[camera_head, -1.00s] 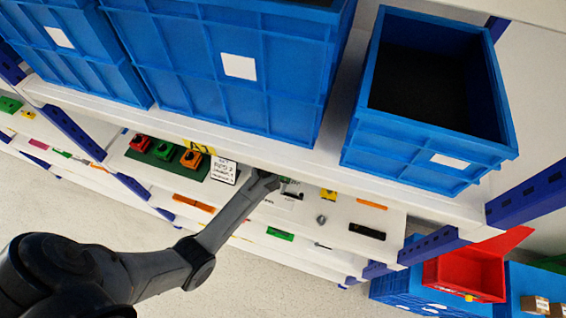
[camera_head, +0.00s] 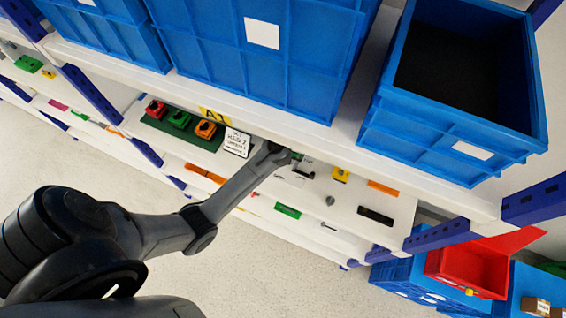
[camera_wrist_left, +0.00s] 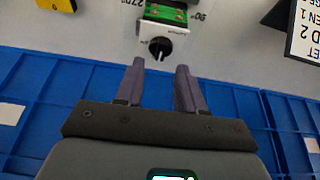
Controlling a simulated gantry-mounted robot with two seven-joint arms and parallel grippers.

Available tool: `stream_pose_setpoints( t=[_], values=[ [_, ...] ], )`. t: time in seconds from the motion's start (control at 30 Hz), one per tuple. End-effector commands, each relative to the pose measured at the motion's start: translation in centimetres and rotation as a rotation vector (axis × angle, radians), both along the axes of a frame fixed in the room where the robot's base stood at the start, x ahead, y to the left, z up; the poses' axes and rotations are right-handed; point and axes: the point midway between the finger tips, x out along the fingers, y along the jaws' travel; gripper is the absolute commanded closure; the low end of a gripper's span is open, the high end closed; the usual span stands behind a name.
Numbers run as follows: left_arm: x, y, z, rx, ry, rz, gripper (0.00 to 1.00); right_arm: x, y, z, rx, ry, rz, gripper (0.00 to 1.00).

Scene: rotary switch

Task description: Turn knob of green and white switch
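The green and white switch (camera_wrist_left: 163,30) is at the top centre of the left wrist view, a white block with a green part behind and a round black knob (camera_wrist_left: 160,47) on its front face. My left gripper (camera_wrist_left: 159,72) is open and empty, its two fingers apart just short of the knob, one to each side of its line. In the head view my left gripper (camera_head: 276,154) reaches onto the shelf, and only a small green bit of the switch (camera_head: 297,156) shows beside it. My right gripper is not in view.
Blue crates (camera_head: 262,70) stand on the shelf above. A green board (camera_head: 182,128) with red, green and orange switches lies left of my gripper, beside a white sign (camera_head: 236,142). A yellow part (camera_head: 340,175) and a black bar (camera_head: 376,215) lie to the right.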

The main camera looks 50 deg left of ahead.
Motion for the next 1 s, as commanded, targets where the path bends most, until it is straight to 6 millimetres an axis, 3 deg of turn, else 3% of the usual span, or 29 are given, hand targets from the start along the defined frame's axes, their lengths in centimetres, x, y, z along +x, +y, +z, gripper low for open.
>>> stream_pose_setpoints(
  t=[0.07, 0.3, 0.5, 0.7, 1.0],
  values=[
    [-0.6, -0.2, 1.5, 0.005, -0.005, -0.003, 0.62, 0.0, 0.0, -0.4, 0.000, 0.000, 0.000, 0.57],
    [-5.8, -2.3, 0.9, 0.003, 0.001, -0.004, 0.62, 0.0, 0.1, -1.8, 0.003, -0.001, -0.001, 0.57],
    [-9.1, -3.7, 1.1, 0.004, 0.001, -0.004, 0.62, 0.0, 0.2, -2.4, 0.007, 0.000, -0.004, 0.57],
    [-11.0, -4.5, 1.2, 0.002, 0.001, -0.001, 0.62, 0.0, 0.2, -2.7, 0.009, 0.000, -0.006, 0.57],
    [-11.6, -4.8, 1.2, 0.000, 0.001, 0.000, 0.62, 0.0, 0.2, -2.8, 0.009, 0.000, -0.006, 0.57]
  ],
)
